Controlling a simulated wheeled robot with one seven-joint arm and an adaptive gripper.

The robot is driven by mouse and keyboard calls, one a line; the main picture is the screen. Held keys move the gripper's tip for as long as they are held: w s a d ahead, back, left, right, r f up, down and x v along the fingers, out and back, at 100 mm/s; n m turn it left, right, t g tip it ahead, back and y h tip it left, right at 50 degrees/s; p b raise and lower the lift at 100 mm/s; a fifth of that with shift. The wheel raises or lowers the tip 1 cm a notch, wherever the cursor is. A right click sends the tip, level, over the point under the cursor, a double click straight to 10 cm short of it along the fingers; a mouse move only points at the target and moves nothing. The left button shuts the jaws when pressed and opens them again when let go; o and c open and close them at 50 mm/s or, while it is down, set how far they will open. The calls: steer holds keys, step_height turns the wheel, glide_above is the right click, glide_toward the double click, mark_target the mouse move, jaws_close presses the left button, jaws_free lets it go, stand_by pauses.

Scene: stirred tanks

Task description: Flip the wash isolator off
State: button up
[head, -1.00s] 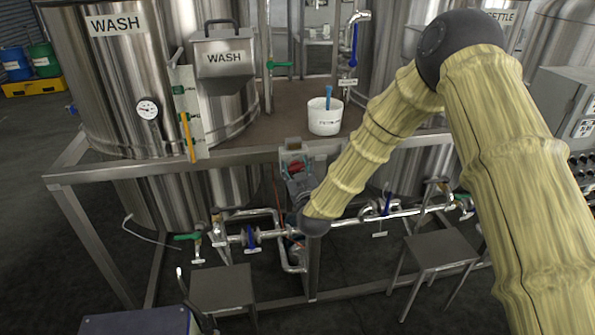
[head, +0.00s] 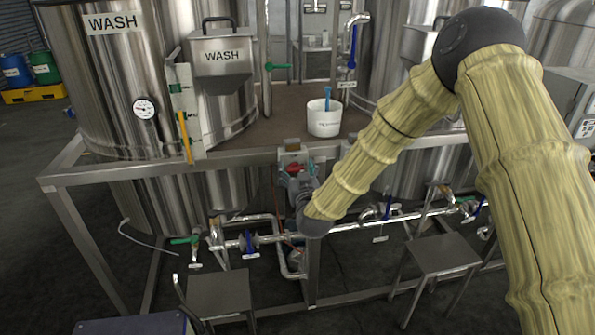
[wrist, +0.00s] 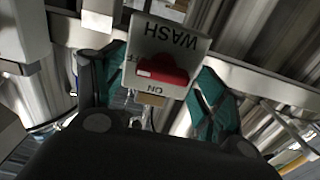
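The wash isolator (wrist: 172,45) is a pale box marked WASH with a red handle (wrist: 162,70). It appears upside down in the wrist view, with ON below the handle and OFF at its left. The handle lies roughly crosswise in that view. In the head view the isolator (head: 292,158) is on the front rail of the tank stand, its red handle partly hidden by my gripper (head: 298,182). In the wrist view my gripper (wrist: 162,82) is open, its teal fingers on either side of the box. Contact with the handle cannot be told.
A steel frame rail (head: 110,172) runs across the front of the tanks. Pipes with blue-handled valves (head: 249,240) run below the isolator. Two low stools (head: 220,292) (head: 441,252) stand in front. A white bucket (head: 323,122) stands on the deck.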

steer(key=s+d, duration=0.2)
steer(key=s, duration=0.9)
steer(key=shift+s, duration=0.4)
steer(key=shift+d, duration=0.15)
